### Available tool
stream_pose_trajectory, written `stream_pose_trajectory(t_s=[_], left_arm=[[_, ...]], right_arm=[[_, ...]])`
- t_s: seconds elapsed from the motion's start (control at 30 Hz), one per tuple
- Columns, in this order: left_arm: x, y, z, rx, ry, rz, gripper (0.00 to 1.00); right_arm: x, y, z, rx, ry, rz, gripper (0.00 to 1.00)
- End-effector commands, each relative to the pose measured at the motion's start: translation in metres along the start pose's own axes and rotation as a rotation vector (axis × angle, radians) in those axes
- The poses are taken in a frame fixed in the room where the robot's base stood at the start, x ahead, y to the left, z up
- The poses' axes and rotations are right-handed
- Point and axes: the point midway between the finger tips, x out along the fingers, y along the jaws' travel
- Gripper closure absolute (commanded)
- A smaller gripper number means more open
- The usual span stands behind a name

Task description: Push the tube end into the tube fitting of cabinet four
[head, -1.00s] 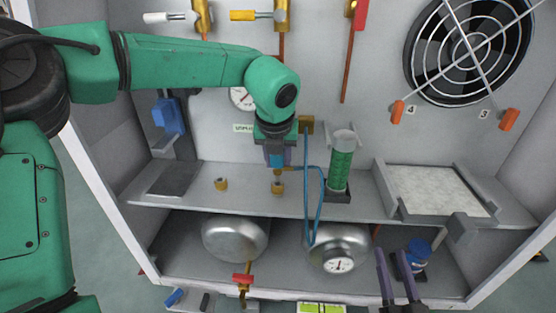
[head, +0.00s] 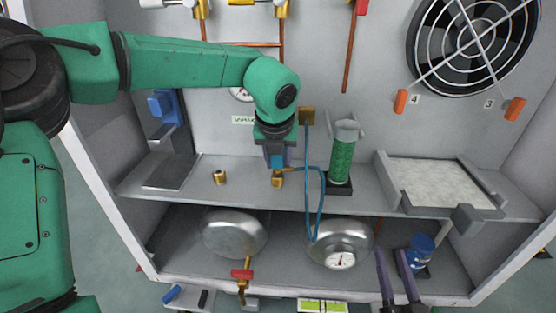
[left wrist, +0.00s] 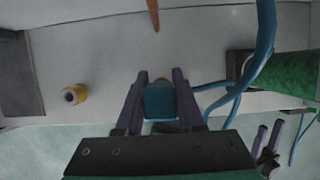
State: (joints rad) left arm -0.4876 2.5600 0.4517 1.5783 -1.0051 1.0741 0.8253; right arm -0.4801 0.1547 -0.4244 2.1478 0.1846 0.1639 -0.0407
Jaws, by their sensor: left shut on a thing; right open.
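My left gripper (head: 277,163) is shut on the blue tube end (left wrist: 160,101), above the middle of the shelf. A brass fitting (head: 277,181) stands on the shelf directly under the tube end. The two appear to meet, but I cannot tell how deep the tube end sits. In the left wrist view the blue block between the fingers hides most of this fitting. The blue tube (head: 322,195) loops from the tube end to the right and hangs down past the shelf edge. My right gripper (head: 394,264) is open and empty at the lower right.
A second brass fitting (head: 220,177) stands to the left on the shelf. A green column (head: 341,158) stands to the right, close to the tube, with a white-topped tray (head: 440,184) beyond. Metal tanks (head: 234,231) and a blue container (head: 421,247) sit below.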

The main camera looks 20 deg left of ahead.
Motion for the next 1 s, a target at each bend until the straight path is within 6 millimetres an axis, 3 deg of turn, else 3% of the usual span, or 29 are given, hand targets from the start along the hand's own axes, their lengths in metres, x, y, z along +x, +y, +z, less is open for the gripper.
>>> stream_pose_trajectory(t_s=[0.23, 0.27, 0.33, 0.37, 0.73, 0.87, 1.0], left_arm=[[0.006, 0.000, -0.003, 0.000, 0.000, 0.000, 1.00], [0.006, 0.000, -0.002, 0.000, 0.000, 0.000, 0.59], [0.005, 0.000, -0.002, 0.000, 0.000, 0.000, 0.32], [0.005, 0.000, -0.002, 0.000, 0.000, 0.000, 0.28], [-0.003, 0.000, -0.002, 0.000, 0.000, 0.000, 0.28], [-0.032, 0.000, 0.000, 0.000, -0.003, -0.002, 0.28], [-0.076, 0.000, 0.001, 0.000, -0.004, -0.002, 0.28]], right_arm=[[-0.002, 0.001, 0.006, 0.000, 0.000, 0.000, 0.50], [-0.002, 0.001, 0.006, 0.000, 0.000, 0.000, 0.50], [-0.001, 0.001, 0.005, 0.000, 0.000, 0.000, 0.50], [-0.001, 0.001, 0.005, 0.000, 0.000, 0.000, 0.50], [0.000, 0.000, 0.001, 0.000, 0.000, 0.000, 0.50], [0.003, -0.002, -0.011, 0.000, 0.000, 0.000, 0.50], [0.007, -0.006, -0.028, 0.000, 0.000, 0.000, 0.50]])
